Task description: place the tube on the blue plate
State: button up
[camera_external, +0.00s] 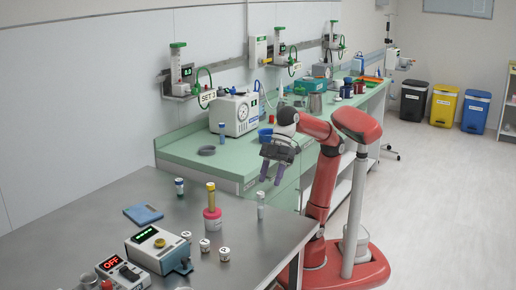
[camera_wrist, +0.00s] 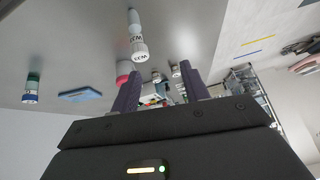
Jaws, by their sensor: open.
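A slim pale tube (camera_external: 260,206) with a grey cap stands upright near the right edge of the metal table. It also shows large in the wrist view (camera_wrist: 137,40), with dark print on its white part. The blue plate (camera_external: 143,214) lies flat and empty on the table's left side; it also shows in the wrist view (camera_wrist: 80,95).
Several small white jars (camera_external: 204,245), a device with a green display (camera_external: 158,248) and a switch box (camera_external: 122,273) occupy the front. A green bench (camera_external: 200,150) with equipment lies behind. Bare table surrounds the plate's right side.

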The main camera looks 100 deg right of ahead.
aim_at(261, 218)
jog(key=s+d+n+t+y+b, duration=0.2)
jog(key=d+t+y+b, duration=0.3)
jog(key=t+y+b, duration=0.45)
jog(key=shift+g+h, duration=0.65)
jog(key=shift+g, duration=0.3)
jog(key=f, duration=1)
jog(key=shift+s+d+f, duration=0.1)
jog(key=shift+d+f, duration=0.15)
jog(key=shift+w+a+f, duration=0.15)
jog(key=shift+w, duration=0.05)
jog(key=x, duration=0.7)
jog(key=shift+w+r, duration=0.2)
jog(key=shift+w, duration=0.05)
grip_shut()
